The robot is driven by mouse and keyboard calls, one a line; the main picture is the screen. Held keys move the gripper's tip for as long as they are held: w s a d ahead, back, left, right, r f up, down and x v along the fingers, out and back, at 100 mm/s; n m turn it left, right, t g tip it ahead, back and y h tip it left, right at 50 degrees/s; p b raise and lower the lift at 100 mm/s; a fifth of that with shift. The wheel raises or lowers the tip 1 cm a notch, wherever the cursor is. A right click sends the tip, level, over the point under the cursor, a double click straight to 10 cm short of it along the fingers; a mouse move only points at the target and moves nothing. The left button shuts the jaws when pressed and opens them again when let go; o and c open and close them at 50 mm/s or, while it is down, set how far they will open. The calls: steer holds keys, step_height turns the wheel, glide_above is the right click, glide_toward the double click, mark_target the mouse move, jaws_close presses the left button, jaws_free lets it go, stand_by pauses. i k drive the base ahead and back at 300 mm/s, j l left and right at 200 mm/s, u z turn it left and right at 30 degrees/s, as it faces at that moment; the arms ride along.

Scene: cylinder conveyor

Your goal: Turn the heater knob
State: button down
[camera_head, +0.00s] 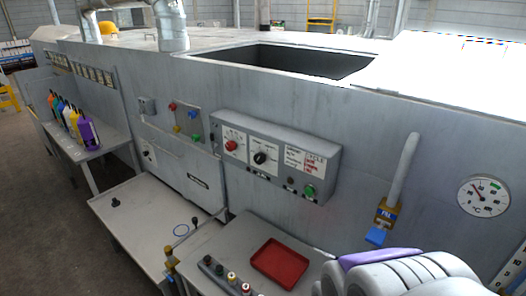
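A grey control box (275,154) is mounted on the side of the large grey machine. A round black knob (262,157) with a light mark sits on a white plate in the middle of the box. A red knob or button (231,145) is to its left, and a green button (310,189) is at the lower right. The labels are too small to read surely, so I cannot tell which one is named heater. My gripper's fingers are not in view. A white and purple part, probably of my own arm, shows at the bottom right, apart from the box.
Below the box, a grey table (213,247) holds a red tray (279,263) and small knobbed parts. A lower table stands left. Colored bottles (88,135) stand on a far-left bench. A blue-tipped valve lever (376,236) and a round gauge (484,196) are right of the box.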

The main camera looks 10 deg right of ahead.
mark_target(230, 146)
steer(key=i+j+u, duration=0.2)
steer(key=j, duration=0.15)
steer(key=j+u, duration=0.15)
steer(key=j, duration=0.25)
steer(key=i+j+u, duration=0.35)
steer(key=j, duration=0.3)
steer(key=k, duration=0.05)
